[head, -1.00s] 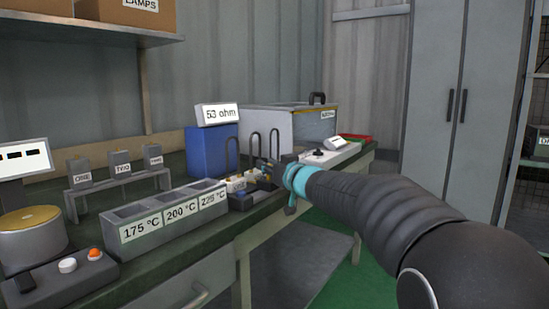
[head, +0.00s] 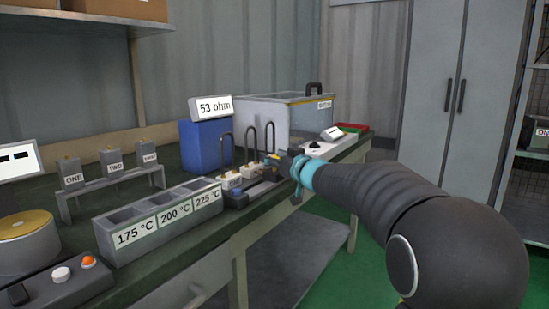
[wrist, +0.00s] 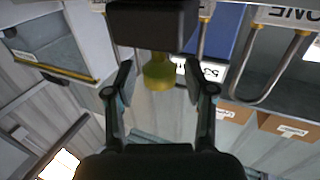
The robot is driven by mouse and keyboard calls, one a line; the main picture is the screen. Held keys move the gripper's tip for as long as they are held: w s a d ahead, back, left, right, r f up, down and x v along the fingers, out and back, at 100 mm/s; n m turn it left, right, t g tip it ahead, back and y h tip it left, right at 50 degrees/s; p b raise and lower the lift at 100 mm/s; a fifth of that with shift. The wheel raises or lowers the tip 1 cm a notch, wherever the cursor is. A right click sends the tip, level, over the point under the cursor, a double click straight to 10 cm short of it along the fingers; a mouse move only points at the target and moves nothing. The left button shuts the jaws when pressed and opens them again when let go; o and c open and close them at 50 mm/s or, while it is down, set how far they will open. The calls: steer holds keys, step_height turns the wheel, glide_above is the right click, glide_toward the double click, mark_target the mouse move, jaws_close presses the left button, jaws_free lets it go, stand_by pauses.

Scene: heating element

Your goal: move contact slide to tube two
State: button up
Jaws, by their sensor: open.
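The contact slide appears as a dark block (wrist: 152,27) with a yellow knob (wrist: 158,76) in the wrist view. My gripper (wrist: 158,85) is open; its two fingers stand on either side of the knob, with gaps visible. In the head view my gripper (head: 283,164) is at the right end of the low dark rail (head: 238,200) and hides part of it. Several U-shaped metal tubes (head: 251,140) stand in pale bases behind the rail. A tube loop also shows upside down in the wrist view (wrist: 270,98). Which tube is number two is not readable.
A blue box (head: 206,147) carries a "53 ohm" sign (head: 210,107). A glass-sided case (head: 290,115) stands behind. A temperature-labelled tray (head: 165,222) and a rack of labelled blocks (head: 112,178) stand left. The bench front edge is close below my gripper.

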steer(key=v, duration=1.2)
